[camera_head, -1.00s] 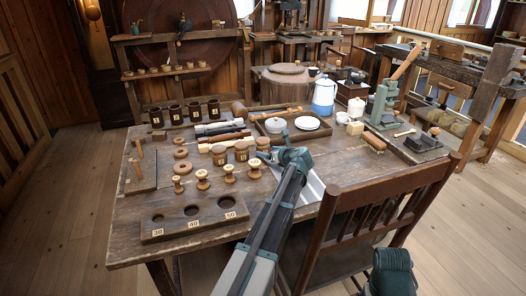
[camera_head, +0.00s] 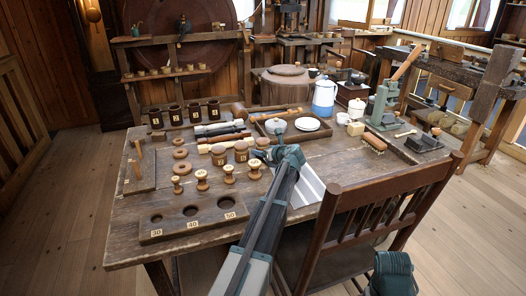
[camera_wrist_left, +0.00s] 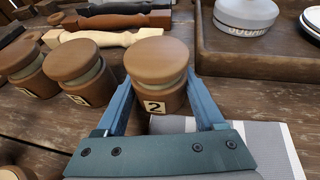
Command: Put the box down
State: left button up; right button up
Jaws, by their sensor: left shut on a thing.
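A round wooden box (camera_wrist_left: 157,60) with a knob-like lid and a pale label reading 2 is between the fingers of my left gripper (camera_wrist_left: 160,88) in the left wrist view. The fingers are shut on it from both sides. In the head view the box (camera_head: 262,143) shows just beyond my left gripper (camera_head: 267,153). It is upright; whether its base touches the table is hidden. Two similar lidded boxes (camera_wrist_left: 88,72) (camera_wrist_left: 27,68) stand to its left.
A striped cloth (camera_head: 309,187) lies to the right. Small wooden spools (camera_head: 202,181) and a board with holes (camera_head: 192,224) are nearer left. A chair (camera_head: 385,205) stands at the front right.

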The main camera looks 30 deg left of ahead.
pick_arm(q)
notch_tip(320, 180, up, 10)
jog(key=p, duration=1)
jog(key=shift+r, duration=0.15)
